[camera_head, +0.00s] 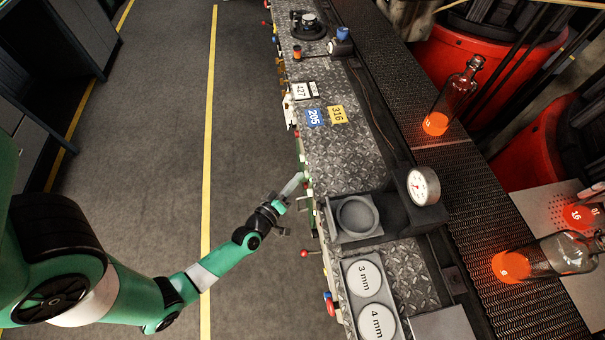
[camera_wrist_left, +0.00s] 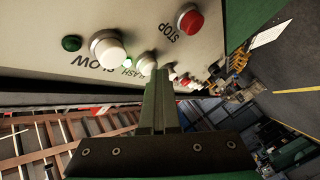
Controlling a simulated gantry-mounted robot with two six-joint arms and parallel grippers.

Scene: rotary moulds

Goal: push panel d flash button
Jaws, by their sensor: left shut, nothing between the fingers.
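My left gripper (camera_head: 299,178) is shut, and its fingertips reach the front side of the machine bench, where small buttons and knobs show edge-on. In the left wrist view the shut fingers (camera_wrist_left: 160,75) point at a pale panel (camera_wrist_left: 145,18) with upside-down lettering. A white button (camera_wrist_left: 147,63) beside the partly hidden FLASH lettering (camera_wrist_left: 120,72) is right by the fingertips. I cannot tell whether they touch. A larger white button (camera_wrist_left: 108,47) is by the SLOW lettering, and a red button (camera_wrist_left: 190,18) is by STOP. No panel letter is readable. My right gripper is not in view.
A green lamp (camera_wrist_left: 72,43) is on the panel. A red-knobbed lever (camera_head: 304,253) sticks out from the bench side. A dial gauge (camera_head: 423,186) and glowing bottles (camera_head: 436,122) are farther right. The floor left of the bench is clear.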

